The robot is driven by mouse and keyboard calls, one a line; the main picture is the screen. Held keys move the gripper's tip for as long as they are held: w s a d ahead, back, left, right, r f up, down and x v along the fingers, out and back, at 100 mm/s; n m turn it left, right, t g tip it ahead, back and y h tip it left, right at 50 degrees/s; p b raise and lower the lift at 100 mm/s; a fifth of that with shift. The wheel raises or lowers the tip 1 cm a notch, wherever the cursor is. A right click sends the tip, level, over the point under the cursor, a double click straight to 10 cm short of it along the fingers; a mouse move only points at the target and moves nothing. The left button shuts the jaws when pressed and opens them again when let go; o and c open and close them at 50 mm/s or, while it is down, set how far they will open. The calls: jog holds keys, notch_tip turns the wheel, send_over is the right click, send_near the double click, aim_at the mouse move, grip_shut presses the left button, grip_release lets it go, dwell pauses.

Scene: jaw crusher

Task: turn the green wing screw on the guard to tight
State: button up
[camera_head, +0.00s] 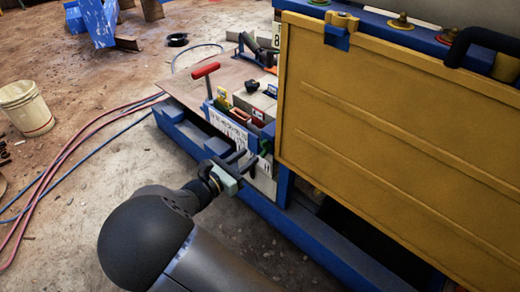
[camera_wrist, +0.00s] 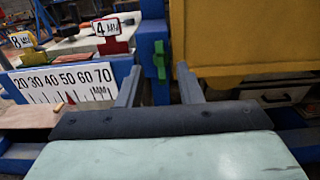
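A small green piece (camera_wrist: 160,60) that looks like the wing screw sits upright on a blue post, close to the edge of the yellow guard. In the wrist view it appears between my two fingers and beyond their tips; I cannot tell the exact distance. My gripper (camera_wrist: 157,78) is open with nothing between its fingers. In the head view, my gripper (camera_head: 238,162) is low beside the white scale plate and the blue frame. The yellow guard (camera_head: 375,120) fills the right side there.
A scale plate (camera_wrist: 62,84) marked 20 to 70 stands left of my fingers, with yellow (camera_wrist: 22,40) and red (camera_wrist: 108,28) tagged pieces behind. A red-handled lever (camera_head: 206,71) rises from the bench. Hoses (camera_head: 75,150) and a bucket (camera_head: 25,108) lie left on open ground.

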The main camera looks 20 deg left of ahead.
aim_at(262, 147)
jog(key=x, duration=0.6)
jog(key=shift+w+b, duration=0.2)
jog(key=shift+b, duration=0.15)
jog(key=shift+c, duration=0.3)
jog(key=shift+d, duration=0.1)
grip_shut()
